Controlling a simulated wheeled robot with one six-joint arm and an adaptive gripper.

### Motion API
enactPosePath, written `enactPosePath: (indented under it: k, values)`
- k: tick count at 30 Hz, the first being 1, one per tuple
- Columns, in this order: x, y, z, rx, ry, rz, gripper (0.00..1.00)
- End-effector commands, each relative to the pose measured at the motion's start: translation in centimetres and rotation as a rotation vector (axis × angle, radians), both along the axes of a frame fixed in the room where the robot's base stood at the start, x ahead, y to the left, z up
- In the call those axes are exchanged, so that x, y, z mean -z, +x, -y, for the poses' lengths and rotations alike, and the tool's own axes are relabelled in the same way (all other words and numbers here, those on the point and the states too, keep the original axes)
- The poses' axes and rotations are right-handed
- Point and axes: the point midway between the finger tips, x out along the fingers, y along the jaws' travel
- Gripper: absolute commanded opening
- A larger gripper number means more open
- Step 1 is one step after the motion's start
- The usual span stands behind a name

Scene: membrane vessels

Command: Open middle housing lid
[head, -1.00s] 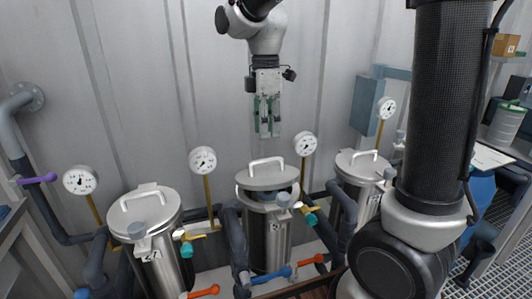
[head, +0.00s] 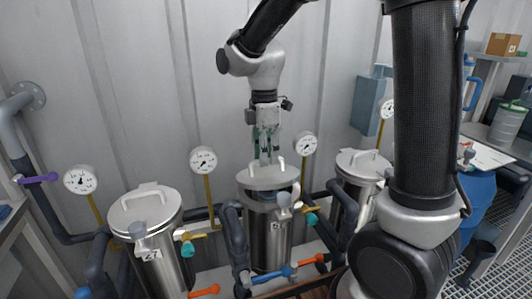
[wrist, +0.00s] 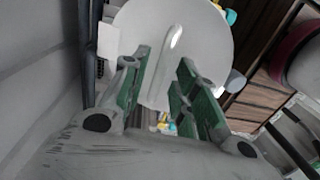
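The middle housing (head: 268,240) is a steel cylinder between two similar ones. Its round grey lid (head: 258,182) sits slightly raised and tilted, with a gap to the rim; a pale bar handle (head: 282,168) is on top. My gripper (head: 266,158) points down at the far side of this lid, close to the handle. In the wrist view the gripper (wrist: 160,75) has its green fingers spread with nothing held between them. The lid (wrist: 200,30) and its handle (wrist: 172,45) lie beyond the fingertips. Whether a finger touches the lid cannot be told.
The left housing (head: 146,210) and right housing (head: 362,165) have closed lids with handles. Pressure gauges (head: 204,160) on yellow stems stand behind. Dark pipes and blue (head: 272,275) and orange (head: 205,291) valve levers crowd the front. A wall rises behind my gripper.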

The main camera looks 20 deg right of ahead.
Motion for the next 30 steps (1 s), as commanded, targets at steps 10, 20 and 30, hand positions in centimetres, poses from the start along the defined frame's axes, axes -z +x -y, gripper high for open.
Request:
enactPosePath:
  k: [10, 20, 30]
  values:
    - [0.0, 0.0, 0.0, 0.000, 0.000, 0.000, 0.00]
    - [-0.5, 0.8, 0.0, 0.001, 0.001, -0.066, 0.00]
    - [-1.9, 3.5, 0.0, 0.002, 0.001, -0.326, 0.00]
